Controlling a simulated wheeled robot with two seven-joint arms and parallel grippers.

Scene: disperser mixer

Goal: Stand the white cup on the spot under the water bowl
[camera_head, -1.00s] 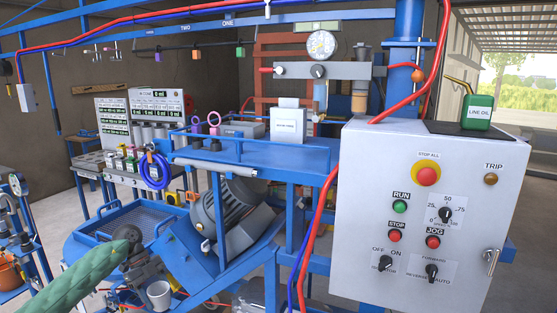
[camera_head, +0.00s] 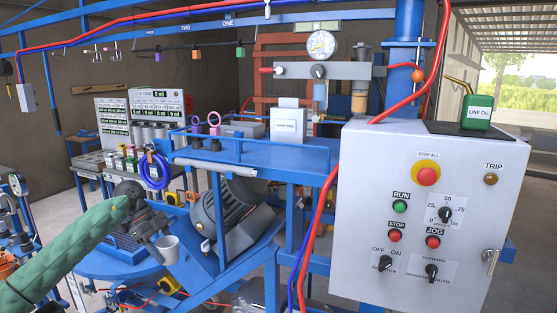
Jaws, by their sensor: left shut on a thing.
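My left arm, in a green sleeve, comes in from the lower left. Its dark gripper (camera_head: 157,238) is shut on the white cup (camera_head: 168,250), which is upright in front of the blue sloped frame. Part of the cup's rim is by the fingers. A small bluish clear bowl (camera_head: 320,92), which looks like the water bowl, hangs under the grey bar with the round gauge, far to the right of and above the cup. I cannot make out a marked spot beneath it. My right gripper is not in view.
A blue bench deck (camera_head: 255,151) runs below the bowls, with a white box (camera_head: 288,125) on it. An amber bowl (camera_head: 358,98) hangs right of the bluish one. A grey motor (camera_head: 235,215) sits below the deck. Red hoses and a large control box (camera_head: 430,270) stand right.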

